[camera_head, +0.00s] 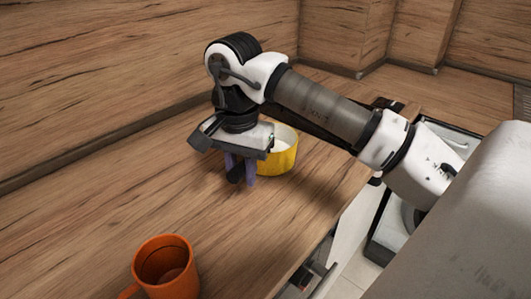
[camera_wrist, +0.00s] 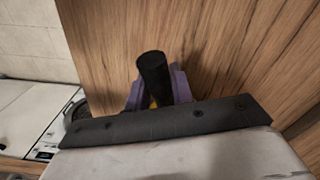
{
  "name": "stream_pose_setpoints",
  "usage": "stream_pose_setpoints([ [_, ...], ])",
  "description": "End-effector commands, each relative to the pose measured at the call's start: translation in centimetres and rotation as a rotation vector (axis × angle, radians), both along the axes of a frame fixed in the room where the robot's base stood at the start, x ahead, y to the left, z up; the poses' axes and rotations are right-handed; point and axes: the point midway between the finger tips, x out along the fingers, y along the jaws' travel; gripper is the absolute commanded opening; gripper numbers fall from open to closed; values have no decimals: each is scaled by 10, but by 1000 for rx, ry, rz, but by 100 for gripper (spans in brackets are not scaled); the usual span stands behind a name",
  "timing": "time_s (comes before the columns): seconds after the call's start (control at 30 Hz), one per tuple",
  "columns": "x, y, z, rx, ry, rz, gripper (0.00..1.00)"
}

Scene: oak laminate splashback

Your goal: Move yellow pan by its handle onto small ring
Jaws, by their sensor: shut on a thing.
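The yellow pan (camera_head: 283,158), with a pale inside, is on or just above the wooden worktop behind my gripper (camera_head: 240,172). I cannot tell whether its base touches the wood. My gripper points down, its purple fingers closed on the pan's black handle (camera_head: 235,174). In the wrist view the handle (camera_wrist: 153,72) stands out between the fingers of my gripper (camera_wrist: 155,90), with a sliver of yellow behind it. Most of the pan is hidden there by the gripper body. I cannot make out the small ring; my arm covers part of the worktop's far end.
An orange mug (camera_head: 166,268) stands on the worktop at the front left. A wooden splashback (camera_head: 110,65) runs along the back. The worktop (camera_head: 130,190) is clear left of my gripper. Its front edge drops off at the right, beside white units.

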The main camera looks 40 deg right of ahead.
Motion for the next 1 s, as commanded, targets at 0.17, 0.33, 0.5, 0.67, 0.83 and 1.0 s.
stream_pose_setpoints([
  [0.17,0,0,0,0,0,0,0],
  [0.33,0,0,2,-2,-2,0,0],
  [0.5,0,0,8,-2,-2,-1,0],
  [0.67,0,0,16,-2,-2,-1,0],
  [0.83,1,0,23,-2,-3,-1,0],
  [1.0,0,0,31,-2,-3,0,0],
])
